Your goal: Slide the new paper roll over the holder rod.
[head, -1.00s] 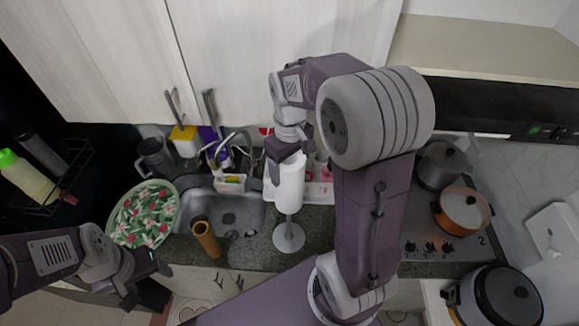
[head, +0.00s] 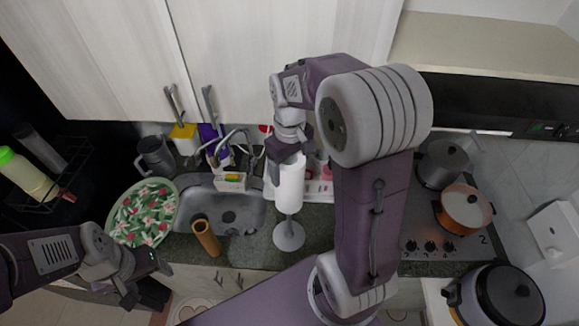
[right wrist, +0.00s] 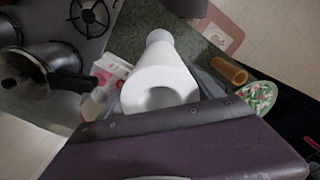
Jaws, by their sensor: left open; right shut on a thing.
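The new white paper roll (head: 289,188) is upright above the holder (head: 289,238), whose round grey base stands on the counter. A short grey piece of the rod shows between the roll's lower end and the base. Whether the rod is inside the roll is hidden. My right gripper (head: 287,153) is shut on the upper part of the roll. In the right wrist view the roll (right wrist: 150,78) shows its open end and hollow core between the fingers. My left gripper (head: 147,281) is open and empty at the lower left, in front of the counter.
A brown cardboard tube (head: 206,239) stands at the sink (head: 240,219), left of the holder. A floral plate (head: 143,212) is further left. Pots (head: 465,208) sit on the stove at right. A pink-and-white box (head: 318,190) is behind the roll. Cabinets close off the back.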

